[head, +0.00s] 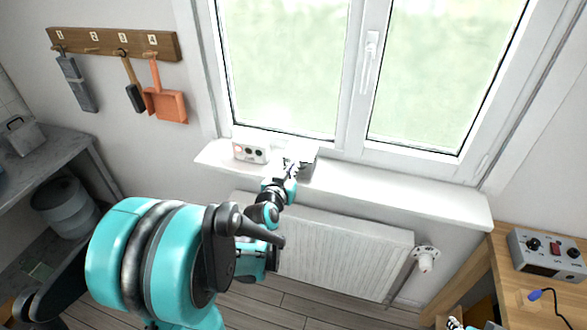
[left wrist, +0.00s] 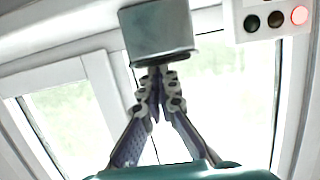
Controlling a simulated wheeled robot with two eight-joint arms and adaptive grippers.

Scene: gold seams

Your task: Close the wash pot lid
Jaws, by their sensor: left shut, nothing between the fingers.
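A small grey metal pot (head: 308,164) stands on the windowsill, partly hidden behind my left gripper. In the left wrist view the pot (left wrist: 158,32) is at the top middle, seen upside down, with a dark edge along its rim. I cannot make out the lid's position clearly. My left gripper (head: 291,168) is over the sill at the pot's left side. Its fingers (left wrist: 157,76) are shut together and empty, with the tips close to the pot's rim. Whether they touch it I cannot tell.
A white box with round lights (head: 251,151) stands on the windowsill (head: 400,192) left of the pot. The window (head: 372,62) is just behind. A radiator (head: 345,255) is below. The sill's right part is clear. A wooden table (head: 483,268) with a control box (head: 548,254) is at right.

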